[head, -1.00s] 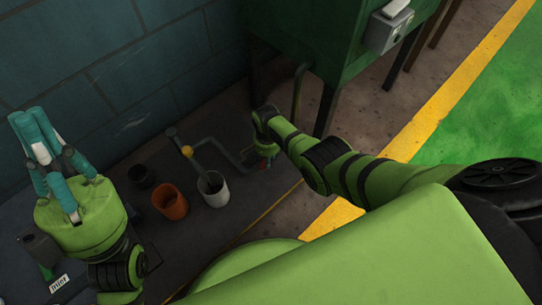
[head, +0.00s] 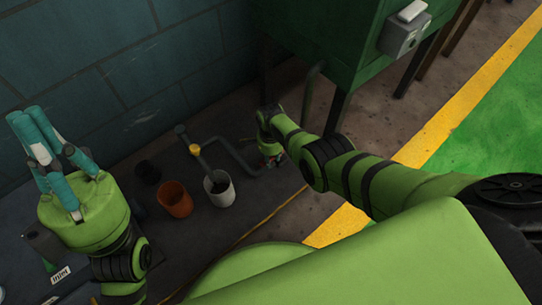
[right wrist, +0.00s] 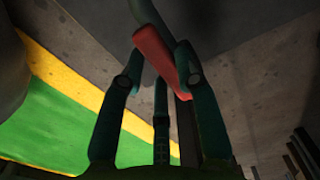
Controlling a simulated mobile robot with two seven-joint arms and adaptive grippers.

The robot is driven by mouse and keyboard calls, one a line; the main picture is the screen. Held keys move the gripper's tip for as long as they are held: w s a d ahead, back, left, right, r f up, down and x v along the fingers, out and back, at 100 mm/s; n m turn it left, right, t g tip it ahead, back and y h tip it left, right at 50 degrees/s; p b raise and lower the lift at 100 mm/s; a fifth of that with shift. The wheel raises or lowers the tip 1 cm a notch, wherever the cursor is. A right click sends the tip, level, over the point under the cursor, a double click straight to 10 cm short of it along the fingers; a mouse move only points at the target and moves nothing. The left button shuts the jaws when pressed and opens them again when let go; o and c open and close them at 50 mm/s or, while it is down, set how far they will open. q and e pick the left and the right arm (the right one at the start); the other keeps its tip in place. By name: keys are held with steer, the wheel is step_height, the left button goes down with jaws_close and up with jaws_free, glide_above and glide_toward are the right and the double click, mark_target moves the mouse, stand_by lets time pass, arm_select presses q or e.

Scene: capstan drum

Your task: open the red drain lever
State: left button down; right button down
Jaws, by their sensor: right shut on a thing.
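The red drain lever (right wrist: 160,52) shows in the right wrist view as a tilted red bar between the fingers of my right gripper (right wrist: 158,80). The gripper is shut on it. A grey-green pipe passes just above the lever there. In the head view my right gripper (head: 270,152) is low at the end of the bent drain pipe (head: 236,158). The lever is mostly hidden there by the gripper and wrist. My left gripper (head: 48,155) is raised at the left, fingers extended and apart, away from the lever.
A white cup (head: 220,189), an orange cup (head: 174,199) and a dark cup (head: 148,172) stand beside the pipe, which has a yellow collar (head: 195,149). A green cabinet (head: 325,45) on legs stands behind my right arm. A blue block wall (head: 120,80) is at the back left.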

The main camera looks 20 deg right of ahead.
mark_target(271, 158)
steer(key=c, duration=0.9)
jaws_free()
steer(key=shift+w+r, duration=0.15)
steer(key=shift+r, duration=0.55)
step_height(271, 158, up, 10)
steer(key=shift+r, duration=0.25)
